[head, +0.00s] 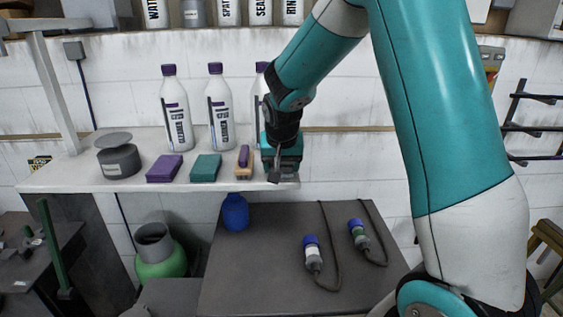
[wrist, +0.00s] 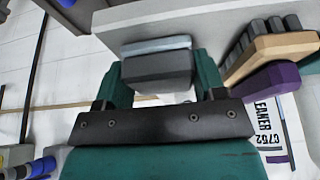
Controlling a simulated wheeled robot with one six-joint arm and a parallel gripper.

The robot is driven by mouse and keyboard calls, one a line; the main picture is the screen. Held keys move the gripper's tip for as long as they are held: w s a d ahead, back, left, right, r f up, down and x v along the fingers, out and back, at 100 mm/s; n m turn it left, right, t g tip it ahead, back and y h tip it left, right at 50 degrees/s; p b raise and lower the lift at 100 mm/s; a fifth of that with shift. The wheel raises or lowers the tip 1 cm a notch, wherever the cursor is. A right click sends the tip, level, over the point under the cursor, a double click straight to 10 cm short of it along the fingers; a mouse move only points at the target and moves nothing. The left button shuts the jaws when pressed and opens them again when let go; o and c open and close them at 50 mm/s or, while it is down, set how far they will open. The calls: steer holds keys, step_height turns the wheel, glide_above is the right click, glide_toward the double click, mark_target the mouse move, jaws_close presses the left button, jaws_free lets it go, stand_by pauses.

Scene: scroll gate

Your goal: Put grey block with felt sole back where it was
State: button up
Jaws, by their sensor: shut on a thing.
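My gripper (head: 284,158) is at the right end of the white shelf (head: 75,178), pointing down. In the wrist view its two teal fingers (wrist: 160,76) are shut on the sides of the grey block (wrist: 156,69). The block's pale blue-grey felt sole (wrist: 156,46) faces away from the palm, towards the shelf. In the head view the block (head: 283,179) shows only partly below the gripper. I cannot tell whether the sole touches the shelf.
Left of my gripper on the shelf are a wooden brush with a purple handle (head: 243,160), a green block (head: 205,168), a purple block (head: 165,168) and a grey round pot (head: 119,160). White bottles (head: 220,112) stand behind. A dark table (head: 265,270) is below.

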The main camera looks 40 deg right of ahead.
steer(key=o, duration=0.9)
steer(key=shift+f, duration=0.1)
steer(key=shift+a+r, duration=0.1)
steer(key=shift+r, duration=0.35)
steer(key=b+v, duration=0.3)
steer(key=v, duration=0.8)
steer(key=s+a+f+n+g+y, duration=0.1)
steer(key=s+a+f+n+y, duration=0.1)
steer(key=s+a+n, duration=0.5)
steer(key=s+a+f+n+g+y, duration=0.2)
steer(key=s+a+n, duration=0.5)
steer(key=s+a, duration=0.7)
steer(key=s+f+y, duration=0.1)
steer(key=s+y, duration=0.1)
steer(key=s, duration=0.1)
steer(key=shift+s+f+g+y, duration=0.15)
steer(key=shift+f+g+y, duration=0.05)
steer(key=shift+g+y, duration=0.1)
steer(key=shift+a, duration=0.15)
